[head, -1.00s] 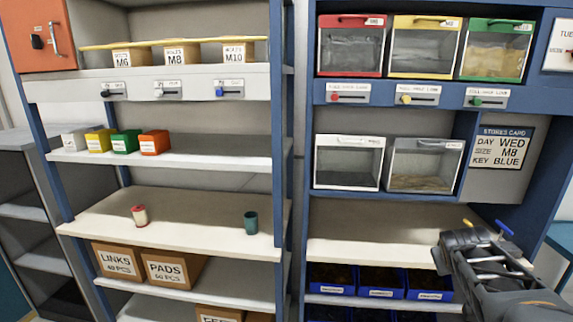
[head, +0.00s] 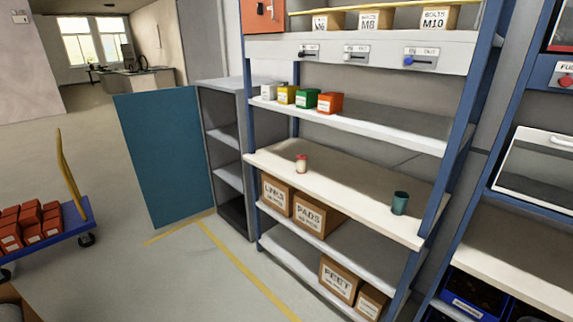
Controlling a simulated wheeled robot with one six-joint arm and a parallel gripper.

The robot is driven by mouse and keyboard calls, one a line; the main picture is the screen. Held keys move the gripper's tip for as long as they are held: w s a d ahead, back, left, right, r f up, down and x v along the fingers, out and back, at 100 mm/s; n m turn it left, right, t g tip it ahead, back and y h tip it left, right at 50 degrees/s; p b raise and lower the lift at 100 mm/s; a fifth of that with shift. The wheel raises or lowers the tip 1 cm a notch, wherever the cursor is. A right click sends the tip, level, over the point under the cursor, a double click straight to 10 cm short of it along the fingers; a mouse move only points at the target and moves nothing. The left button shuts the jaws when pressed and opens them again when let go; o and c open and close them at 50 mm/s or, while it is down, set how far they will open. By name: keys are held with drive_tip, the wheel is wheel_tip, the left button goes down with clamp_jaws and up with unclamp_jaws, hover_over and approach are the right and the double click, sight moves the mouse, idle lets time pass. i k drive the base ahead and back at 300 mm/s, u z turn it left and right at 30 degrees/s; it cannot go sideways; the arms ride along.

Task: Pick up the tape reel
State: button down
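No thing is plainly a tape reel at this size. A small cream and red spool-like item (head: 302,164) stands upright on the cream middle shelf (head: 350,190) of the rack, toward its left end. A dark teal cylinder (head: 400,203), perhaps a cup, stands on the same shelf toward the right end. I cannot tell whether either one is the reel. Both stand free, with bare shelf between them. My gripper is not in view.
Small coloured boxes (head: 304,98) sit on the shelf above; cartons (head: 310,215) lie below. A grey cabinet (head: 225,150) and teal panel (head: 165,155) stand left of the rack. A blue cart (head: 50,240) with red boxes is at far left. The floor before the cabinet is clear.

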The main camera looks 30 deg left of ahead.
sight(302, 159)
drive_tip(key=u, duration=1.5)
drive_tip(key=k, duration=0.5)
drive_tip(key=u, duration=0.9)
drive_tip(key=i, duration=3.9)
drive_tip(key=z, duration=0.85)
drive_tip(key=i, duration=1)
drive_tip(key=z, duration=1.9)
drive_tip(key=i, duration=0.85)
drive_tip(key=z, duration=0.55)
